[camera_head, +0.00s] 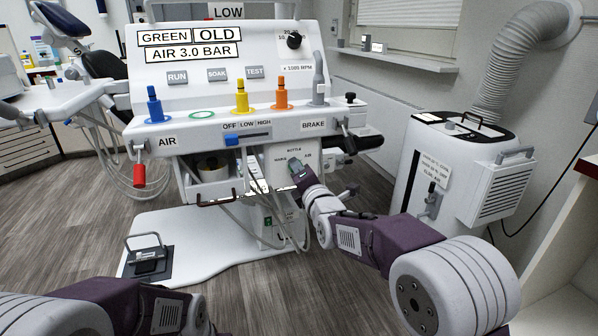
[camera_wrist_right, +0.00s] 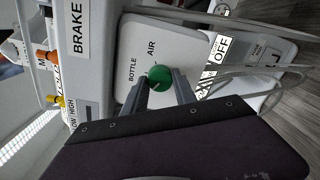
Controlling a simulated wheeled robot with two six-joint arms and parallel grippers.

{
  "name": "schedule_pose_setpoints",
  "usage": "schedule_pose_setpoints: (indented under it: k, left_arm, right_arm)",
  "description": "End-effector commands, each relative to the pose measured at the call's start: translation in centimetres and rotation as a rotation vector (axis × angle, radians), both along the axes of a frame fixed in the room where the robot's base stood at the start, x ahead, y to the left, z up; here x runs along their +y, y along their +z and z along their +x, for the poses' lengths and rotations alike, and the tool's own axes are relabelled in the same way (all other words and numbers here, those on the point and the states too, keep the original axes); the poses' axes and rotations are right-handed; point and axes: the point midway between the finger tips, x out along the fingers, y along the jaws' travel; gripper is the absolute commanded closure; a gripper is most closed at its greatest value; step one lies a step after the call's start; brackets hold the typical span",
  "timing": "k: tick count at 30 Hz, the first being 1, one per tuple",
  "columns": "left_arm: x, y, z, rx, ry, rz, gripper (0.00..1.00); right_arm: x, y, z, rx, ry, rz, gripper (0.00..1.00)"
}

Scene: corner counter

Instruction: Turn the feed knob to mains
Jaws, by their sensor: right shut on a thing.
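The feed knob (camera_wrist_right: 160,76) is green and round, set on a pale panel (camera_wrist_right: 190,48) under the cart's front. In the right wrist view, BOTTLE and AIR are printed beside the knob. In the head view the panel (camera_head: 279,168) shows BOTTLE above, a small label that seems to read MAINS at left, and AIR at right. My right gripper (camera_wrist_right: 161,90) has its fingers on both sides of the knob and is shut on it; it also shows in the head view (camera_head: 297,167). The knob's pointer direction cannot be made out. My left arm shows at the lower left, its gripper out of view.
Above the panel are the BRAKE label (camera_head: 314,125) and a blue slider (camera_head: 233,140). An open drawer (camera_head: 213,186) is left of the panel, with hoses hanging below. A white extraction unit (camera_head: 452,180) stands at the right.

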Motion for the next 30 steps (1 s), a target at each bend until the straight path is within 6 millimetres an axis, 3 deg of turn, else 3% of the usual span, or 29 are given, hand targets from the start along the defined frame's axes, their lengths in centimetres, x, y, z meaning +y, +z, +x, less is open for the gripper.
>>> schedule_pose_setpoints:
  k: [9, 10, 12, 23, 30]
  left_arm:
    - [0.0, 0.0, 0.0, 0.0, 0.0, 0.0, 0.64]
    - [0.0, 0.0, 0.0, 0.0, 0.0, 0.0, 0.64]
    - [0.0, 0.0, 0.0, 0.0, 0.0, 0.0, 0.64]
    - [0.0, 0.2, 0.0, 0.0, 0.0, 0.0, 0.64]
    - [0.0, 1.5, 0.0, 0.0, 0.0, 0.0, 0.64]
  right_arm:
    - [0.0, -0.2, 0.0, 0.003, 0.0, -0.004, 1.0]
    - [0.0, -0.2, 0.0, 0.004, 0.001, -0.004, 0.59]
    - [0.0, -0.2, 0.0, 0.003, 0.001, -0.003, 0.45]
    - [-0.1, 0.1, -0.4, 0.001, 0.0, -0.001, 0.45]
    - [-1.4, 0.4, -4.6, 0.002, 0.0, -0.002, 0.45]
